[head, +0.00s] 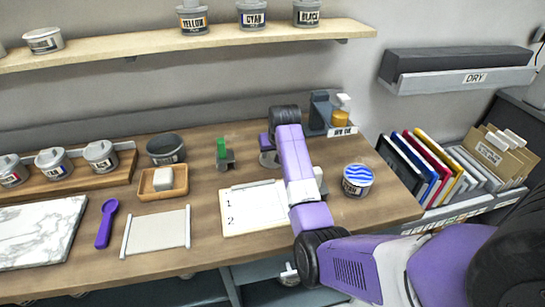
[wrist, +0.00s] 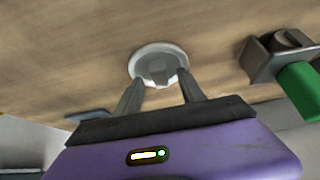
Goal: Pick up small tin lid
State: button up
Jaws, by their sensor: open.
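The small tin lid (wrist: 158,50) is a round, pale grey disc with a darker grey raised part in its middle. It lies on the wooden bench in the wrist view. My gripper (wrist: 162,78) is open, with its two grey fingers spread at the near edge of the lid, one on each side. Whether the fingertips touch the lid or the bench I cannot tell. In the head view my gripper (head: 268,158) is low over the back of the bench, and I cannot make out the lid clearly there.
A green-handled grey tool (head: 222,156) stands close to the left of my gripper; it also shows in the wrist view (wrist: 299,87). A dark pot (head: 166,150) is further left. A numbered white board (head: 254,208) lies in front. A blue-and-white topped tin (head: 357,181) stands right.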

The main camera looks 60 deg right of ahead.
jog(key=shift+w+f, duration=0.1)
jog(key=shift+f, duration=0.15)
grip_shut()
jog(key=shift+r, duration=0.1)
